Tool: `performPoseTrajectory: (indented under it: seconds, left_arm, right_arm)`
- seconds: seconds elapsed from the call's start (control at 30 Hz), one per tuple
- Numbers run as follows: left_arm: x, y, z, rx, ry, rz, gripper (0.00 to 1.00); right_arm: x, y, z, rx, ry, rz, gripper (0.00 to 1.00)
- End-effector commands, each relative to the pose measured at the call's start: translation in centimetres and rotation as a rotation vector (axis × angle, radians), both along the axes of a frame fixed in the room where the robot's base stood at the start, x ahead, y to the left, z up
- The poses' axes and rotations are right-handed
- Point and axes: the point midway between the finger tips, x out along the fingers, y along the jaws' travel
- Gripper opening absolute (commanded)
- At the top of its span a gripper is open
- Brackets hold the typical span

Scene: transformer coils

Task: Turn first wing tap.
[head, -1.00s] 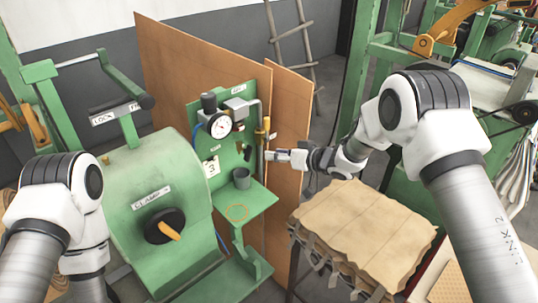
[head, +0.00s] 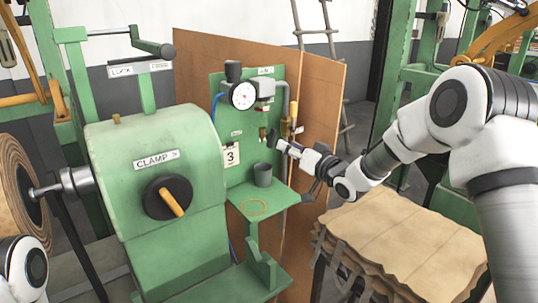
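A green panel (head: 232,92) stands against the brown boards, with a round white gauge (head: 243,95) and a grey pipe on it. A small brass fitting (head: 262,134) hangs below the gauge's pipework; it looks like a tap, but its wings are too small to make out. A yellowish upright piece (head: 293,113) is to its right. My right gripper (head: 273,139) comes in from the right, its tips close beside the brass fitting. I cannot tell whether they touch it, or whether they are open or shut. My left gripper is out of view; only part of that arm shows at bottom left.
A green clamp machine (head: 140,205) with a black knob is to the left. A stack of brown sheets (head: 400,235) lies under my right arm.

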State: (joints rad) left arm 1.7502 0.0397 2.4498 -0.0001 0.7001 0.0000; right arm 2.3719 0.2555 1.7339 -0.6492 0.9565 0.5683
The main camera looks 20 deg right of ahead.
Motion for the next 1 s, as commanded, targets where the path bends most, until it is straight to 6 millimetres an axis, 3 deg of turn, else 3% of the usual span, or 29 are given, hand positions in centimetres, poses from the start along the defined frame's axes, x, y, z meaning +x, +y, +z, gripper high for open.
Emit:
performPoseTrajectory:
  seconds: [0.3,0.63,0.77,1.0]
  left_arm:
    - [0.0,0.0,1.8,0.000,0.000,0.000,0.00]
    - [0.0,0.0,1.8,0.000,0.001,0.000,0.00]
    - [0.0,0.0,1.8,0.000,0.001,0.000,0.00]
    - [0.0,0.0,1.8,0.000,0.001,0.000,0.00]
  right_arm:
    - [5.5,2.1,0.3,-0.004,0.001,0.003,0.39]
    - [6.5,2.5,0.1,-0.001,0.001,0.002,0.39]
    - [6.4,2.4,0.1,-0.001,0.001,0.002,0.00]
    - [6.4,2.4,0.2,0.000,0.002,0.002,0.00]
